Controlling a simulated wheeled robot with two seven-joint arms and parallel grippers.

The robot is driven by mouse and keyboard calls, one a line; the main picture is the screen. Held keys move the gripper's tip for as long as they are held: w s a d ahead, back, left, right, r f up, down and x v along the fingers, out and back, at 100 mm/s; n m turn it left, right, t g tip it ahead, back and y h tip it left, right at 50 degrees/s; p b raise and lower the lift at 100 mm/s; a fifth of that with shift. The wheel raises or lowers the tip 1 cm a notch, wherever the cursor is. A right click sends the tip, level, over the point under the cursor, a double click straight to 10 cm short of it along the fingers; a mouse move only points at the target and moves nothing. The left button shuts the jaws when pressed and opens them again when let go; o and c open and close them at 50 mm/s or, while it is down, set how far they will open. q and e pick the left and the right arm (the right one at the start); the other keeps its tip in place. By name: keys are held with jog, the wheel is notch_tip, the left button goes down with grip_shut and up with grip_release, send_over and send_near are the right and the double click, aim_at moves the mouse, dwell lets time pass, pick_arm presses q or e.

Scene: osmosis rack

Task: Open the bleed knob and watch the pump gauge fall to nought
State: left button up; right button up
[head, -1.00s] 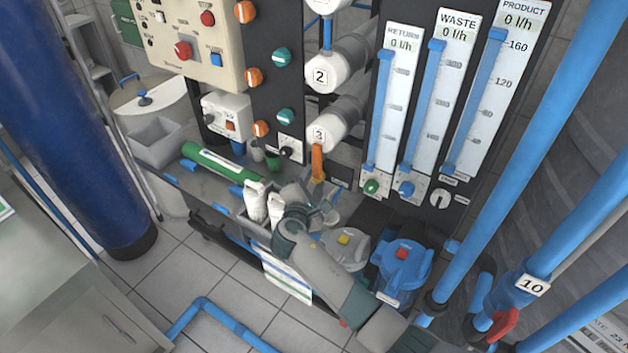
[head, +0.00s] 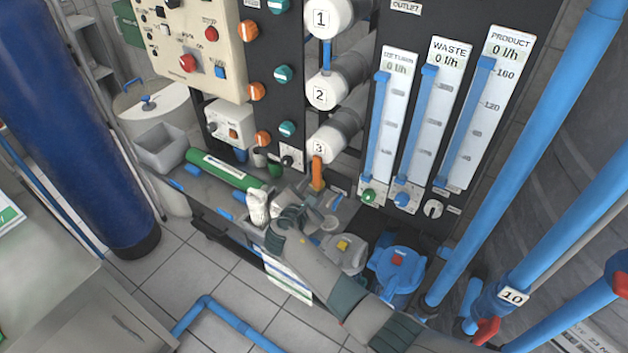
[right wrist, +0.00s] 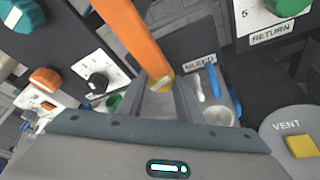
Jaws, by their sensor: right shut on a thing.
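I cannot make out a pump gauge in either view. My left gripper is not in view.
The RETURN, WASTE (head: 440,110) and PRODUCT (head: 490,115) tubes each read 0 l/h. A blue-lidded vessel (head: 398,268) and a grey VENT lid (right wrist: 285,130) are close by on the right.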

jog(key=shift+r+n+g+h+p, duration=0.15)
jog(key=shift+n+g+h+p, duration=0.25)
jog(key=shift+n+p, duration=0.7)
jog(key=shift+p, duration=0.1)
jog(key=o, duration=1)
jog(key=shift+o, duration=0.2)
